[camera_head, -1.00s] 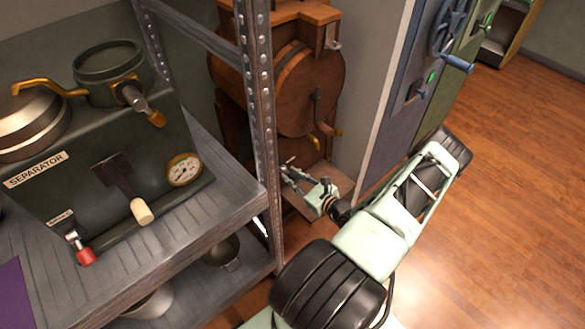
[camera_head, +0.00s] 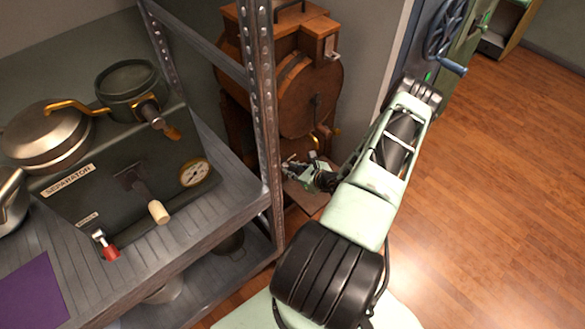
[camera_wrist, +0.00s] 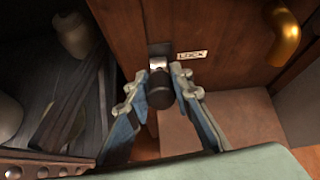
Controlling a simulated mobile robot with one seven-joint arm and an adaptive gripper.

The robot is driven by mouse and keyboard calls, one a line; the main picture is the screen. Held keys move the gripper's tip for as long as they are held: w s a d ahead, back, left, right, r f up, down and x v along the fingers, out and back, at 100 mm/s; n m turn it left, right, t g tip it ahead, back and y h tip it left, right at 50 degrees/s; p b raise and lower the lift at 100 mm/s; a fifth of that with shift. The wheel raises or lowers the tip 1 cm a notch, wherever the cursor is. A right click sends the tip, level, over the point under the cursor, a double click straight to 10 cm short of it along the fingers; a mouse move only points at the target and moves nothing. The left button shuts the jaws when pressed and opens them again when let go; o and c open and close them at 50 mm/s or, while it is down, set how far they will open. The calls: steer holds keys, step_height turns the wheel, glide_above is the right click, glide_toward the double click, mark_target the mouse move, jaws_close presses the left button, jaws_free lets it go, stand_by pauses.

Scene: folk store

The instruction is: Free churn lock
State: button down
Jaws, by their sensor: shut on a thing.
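The wooden churn (camera_head: 305,95) stands behind the metal rack in the head view. In the wrist view, a small lock lever with a dark round knob (camera_wrist: 160,92) sticks out from a metal plate on the churn's wooden front (camera_wrist: 190,25). A label reading "LOCK" (camera_wrist: 192,56) is just right of it. My gripper (camera_wrist: 158,84) has its two fingers on either side of the knob, shut on it.
The metal rack (camera_head: 262,110) stands close to the left of my arm, with the separator (camera_head: 110,185) on its shelf. A brass handle (camera_wrist: 285,38) is right of the label in the wrist view. A blue-grey cabinet with a wheel (camera_head: 445,35) is right. Open wooden floor (camera_head: 500,180) lies on the right.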

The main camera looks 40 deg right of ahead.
steer(key=c, duration=1.7)
jaws_free()
steer(key=v, duration=1.2)
